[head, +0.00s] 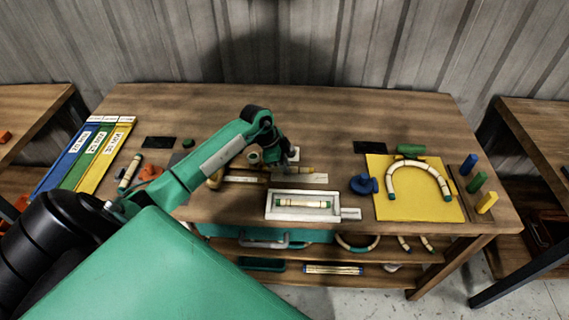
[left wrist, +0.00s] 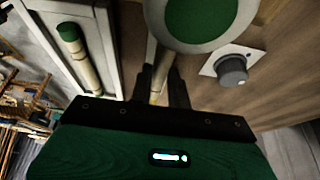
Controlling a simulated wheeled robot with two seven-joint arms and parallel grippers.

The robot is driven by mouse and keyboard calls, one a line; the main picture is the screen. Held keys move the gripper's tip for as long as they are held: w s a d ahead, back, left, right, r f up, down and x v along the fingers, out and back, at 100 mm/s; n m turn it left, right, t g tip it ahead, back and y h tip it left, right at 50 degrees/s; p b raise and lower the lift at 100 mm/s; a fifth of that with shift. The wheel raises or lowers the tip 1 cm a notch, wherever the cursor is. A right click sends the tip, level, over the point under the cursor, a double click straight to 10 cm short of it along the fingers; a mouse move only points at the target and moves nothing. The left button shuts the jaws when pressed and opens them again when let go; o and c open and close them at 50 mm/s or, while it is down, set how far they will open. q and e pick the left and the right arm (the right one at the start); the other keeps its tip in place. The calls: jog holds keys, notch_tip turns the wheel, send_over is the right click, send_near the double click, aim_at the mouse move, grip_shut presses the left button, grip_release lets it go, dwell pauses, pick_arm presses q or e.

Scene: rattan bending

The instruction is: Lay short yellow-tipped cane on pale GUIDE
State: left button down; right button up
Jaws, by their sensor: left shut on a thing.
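My left gripper (head: 284,164) is low over the middle of the table, just behind the pale tray. In the left wrist view its two fingers (left wrist: 161,88) are shut on a short pale cane (left wrist: 156,84) between them; its tip colour is hard to make out. A pale rectangular guide tray (head: 271,204) lies in front of the gripper, with a green-tipped cane (head: 305,204) inside it. That cane also shows in the left wrist view (left wrist: 80,52), to the left of the fingers. My right gripper is not in view.
A yellow board (head: 405,207) with a bent cane arch (head: 418,166) is at the right. A blue knob-like part (head: 362,185) stands between tray and board. A round green-topped part (left wrist: 202,18) and a grey knob on a plate (left wrist: 231,69) are close to the fingers.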

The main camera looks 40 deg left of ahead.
pick_arm(q)
jog(key=shift+f, duration=0.1)
dwell(0.3)
jog(key=c, duration=1.3)
grip_release()
jog(key=shift+o, duration=0.2)
jog(key=shift+a+r, duration=0.1)
jog(key=shift+r, duration=0.1)
jog(key=b+v, duration=0.3)
jog(key=v, duration=1)
jog(key=shift+r, duration=0.2)
